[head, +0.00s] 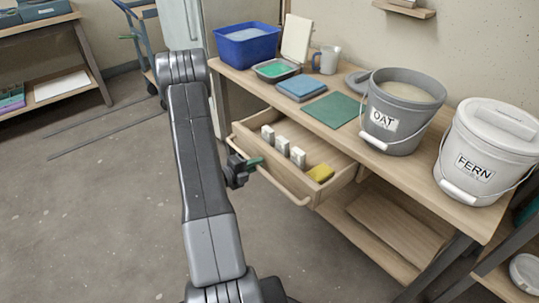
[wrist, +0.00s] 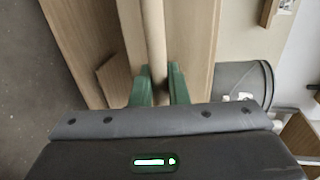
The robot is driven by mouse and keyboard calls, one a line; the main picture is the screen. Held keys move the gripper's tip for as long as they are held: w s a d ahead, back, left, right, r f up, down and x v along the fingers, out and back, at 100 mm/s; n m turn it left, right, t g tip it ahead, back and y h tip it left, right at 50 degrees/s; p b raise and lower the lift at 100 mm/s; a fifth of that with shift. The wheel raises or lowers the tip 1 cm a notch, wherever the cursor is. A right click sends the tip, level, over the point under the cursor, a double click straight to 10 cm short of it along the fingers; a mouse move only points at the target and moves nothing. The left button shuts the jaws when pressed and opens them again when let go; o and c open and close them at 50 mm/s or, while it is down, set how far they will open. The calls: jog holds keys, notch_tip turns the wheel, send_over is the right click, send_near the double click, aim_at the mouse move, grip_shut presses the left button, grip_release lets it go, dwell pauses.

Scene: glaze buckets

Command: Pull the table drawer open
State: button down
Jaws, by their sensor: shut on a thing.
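The wooden table drawer (head: 345,178) is pulled out from under the tabletop in the head view. Its front has a long wooden handle bar (head: 280,184). My gripper (head: 255,163) is at that bar, left of its middle, with green fingertips. In the wrist view the handle bar (wrist: 153,45) runs between the two green fingers of my gripper (wrist: 158,85), which are shut on it. Inside the drawer are several small white blocks (head: 283,146) and a yellow sponge-like block (head: 320,173). The wrist and fingers hide part of the bar.
The floor (head: 110,200) left of my arm is clear.

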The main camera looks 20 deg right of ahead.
jog(key=shift+f+v, duration=0.15)
jog(key=shift+v, duration=0.75)
jog(key=shift+f+v, duration=0.2)
jog(key=shift+v, duration=0.7)
jog(key=c, duration=1.5)
grip_release()
jog(key=shift+a, duration=0.1)
jog(key=p+v, duration=0.2)
jog(key=v, duration=1.1)
jog(key=shift+s+a+r+p, duration=0.1)
jog(key=shift+s+a+p, duration=0.1)
jog(key=shift+a+p, duration=0.15)
jog(key=shift+b+x, duration=1.2)
jog(key=shift+x, duration=5.75)
